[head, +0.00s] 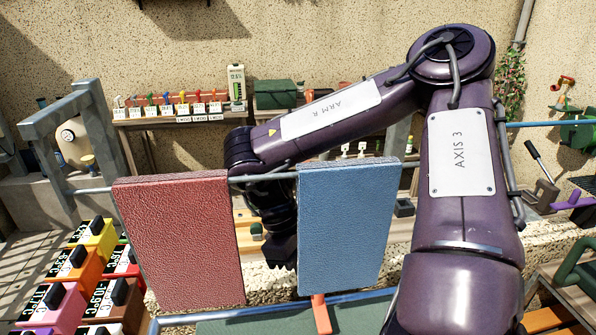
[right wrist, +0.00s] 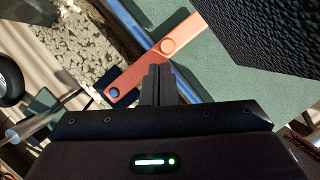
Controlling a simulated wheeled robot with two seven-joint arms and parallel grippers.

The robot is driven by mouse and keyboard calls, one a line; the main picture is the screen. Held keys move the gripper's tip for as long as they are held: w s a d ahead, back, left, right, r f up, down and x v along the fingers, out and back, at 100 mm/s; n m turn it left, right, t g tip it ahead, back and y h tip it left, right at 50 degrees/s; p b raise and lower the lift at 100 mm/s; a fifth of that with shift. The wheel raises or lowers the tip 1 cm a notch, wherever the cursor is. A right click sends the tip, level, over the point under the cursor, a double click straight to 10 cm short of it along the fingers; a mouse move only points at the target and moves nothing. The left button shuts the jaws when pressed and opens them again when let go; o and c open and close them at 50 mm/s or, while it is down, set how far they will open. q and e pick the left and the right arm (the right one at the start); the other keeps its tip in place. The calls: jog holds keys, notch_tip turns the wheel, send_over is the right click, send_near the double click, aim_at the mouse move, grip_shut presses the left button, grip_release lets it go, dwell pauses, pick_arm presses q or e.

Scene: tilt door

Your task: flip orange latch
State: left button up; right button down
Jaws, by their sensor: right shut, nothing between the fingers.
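The orange latch (right wrist: 183,36) is a flat bar lying diagonally across a blue edge in the right wrist view, with a round pivot near its upper right end and a blue dot near its lower left end. It also shows below the blue panel in the head view (head: 321,314), partly hidden by that panel. My right gripper (right wrist: 158,72) is shut and empty, its fingertips right beside the middle of the latch; I cannot tell whether they touch it. In the head view it is partly hidden behind the panels. My left gripper is out of view.
A red panel (head: 185,240) and a blue panel (head: 345,225) hang from a rail before my right arm. A green board (right wrist: 225,80) with a blue edge lies under the latch. Coloured boxes (head: 80,265) with temperature labels stand at left. Shelves line the back wall.

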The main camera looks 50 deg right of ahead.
jog(key=b+v, duration=0.1)
jog(key=v, duration=0.7)
jog(key=shift+w, duration=0.35)
